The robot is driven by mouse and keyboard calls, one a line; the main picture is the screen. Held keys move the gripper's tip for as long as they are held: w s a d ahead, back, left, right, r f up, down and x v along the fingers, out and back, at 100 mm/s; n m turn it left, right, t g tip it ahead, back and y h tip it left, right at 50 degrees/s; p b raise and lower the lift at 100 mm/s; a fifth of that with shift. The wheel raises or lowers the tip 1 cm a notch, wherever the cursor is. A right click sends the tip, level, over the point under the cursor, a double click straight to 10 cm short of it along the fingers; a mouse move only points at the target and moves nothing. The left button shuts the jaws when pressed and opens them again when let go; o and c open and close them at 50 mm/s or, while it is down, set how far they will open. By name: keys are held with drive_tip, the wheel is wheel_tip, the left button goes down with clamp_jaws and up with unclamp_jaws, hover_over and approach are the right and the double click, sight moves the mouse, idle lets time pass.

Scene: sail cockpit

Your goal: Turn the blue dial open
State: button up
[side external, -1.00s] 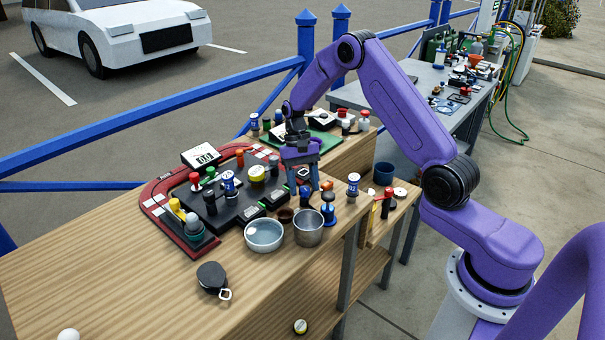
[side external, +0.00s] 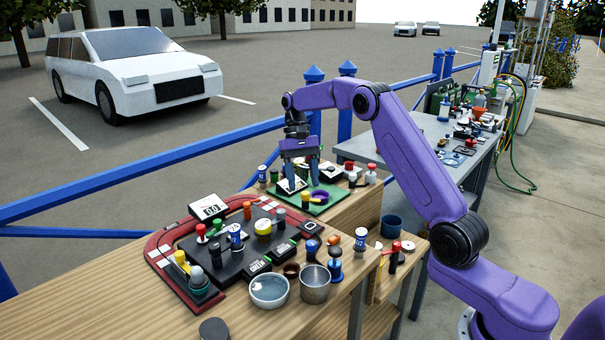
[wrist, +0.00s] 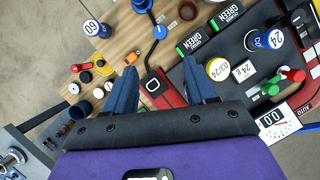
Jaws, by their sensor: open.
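My gripper (side external: 300,182) is open and empty, raised above the back of the bench near a green mat. In the wrist view its two blue fingers (wrist: 160,66) are spread apart, with nothing between them. A blue-topped knob on a black stem (side external: 312,247) stands at the black panel's right end; it also shows in the wrist view (wrist: 160,32), beyond the fingertips. A second blue fitting (side external: 334,269) stands in front of it, cut off at the top of the wrist view (wrist: 140,5). I cannot tell which is the dial, or its setting.
The black panel (side external: 215,262) carries coloured knobs and a blue "24" container (side external: 235,236). A white bowl (side external: 269,291) and metal cup (side external: 315,284) stand in front. The green mat (side external: 321,206) holds a purple ring. A blue "60" container (side external: 361,238) stands right.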

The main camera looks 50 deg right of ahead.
drive_tip(key=shift+w+d+r, duration=0.15)
drive_tip(key=shift+w+r, duration=0.05)
drive_tip(key=shift+r, duration=0.4)
